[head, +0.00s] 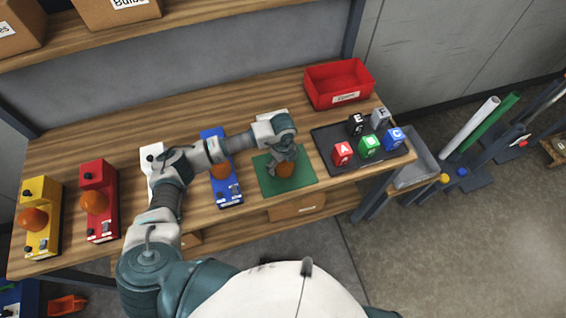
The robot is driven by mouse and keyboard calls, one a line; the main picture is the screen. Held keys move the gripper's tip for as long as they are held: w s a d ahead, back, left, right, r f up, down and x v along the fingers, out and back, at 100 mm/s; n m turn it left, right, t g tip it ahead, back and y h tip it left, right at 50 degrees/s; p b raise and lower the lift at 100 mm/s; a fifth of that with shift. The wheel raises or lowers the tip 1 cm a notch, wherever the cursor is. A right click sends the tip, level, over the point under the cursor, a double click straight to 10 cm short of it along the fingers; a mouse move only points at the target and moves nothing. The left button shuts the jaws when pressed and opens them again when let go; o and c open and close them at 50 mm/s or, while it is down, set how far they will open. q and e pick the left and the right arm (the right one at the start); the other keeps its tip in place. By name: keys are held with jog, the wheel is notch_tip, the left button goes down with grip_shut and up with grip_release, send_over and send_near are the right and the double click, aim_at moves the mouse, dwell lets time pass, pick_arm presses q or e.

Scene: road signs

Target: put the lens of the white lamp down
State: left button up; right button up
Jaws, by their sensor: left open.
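An orange lens (286,170) sits on the green mat (302,185) at the right part of the workbench. My left gripper (284,162) points down right over this lens, its fingers open and close around or just above it; I cannot tell whether they touch it. The white lamp (151,153) stands left of the middle of the bench, mostly hidden behind my left arm. My right gripper is not in view.
Yellow (44,190), red (98,175) and blue (229,190) lamps with orange lenses stand along the bench. A dark tray (325,140) with several lettered cubes lies right of the mat, a red bin (338,82) behind it. Boxes sit on the upper shelf.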

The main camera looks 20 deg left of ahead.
pick_arm(q)
notch_tip(320, 180, up, 12)
jog(key=shift+r+b, duration=0.1)
jog(key=shift+b, duration=0.65)
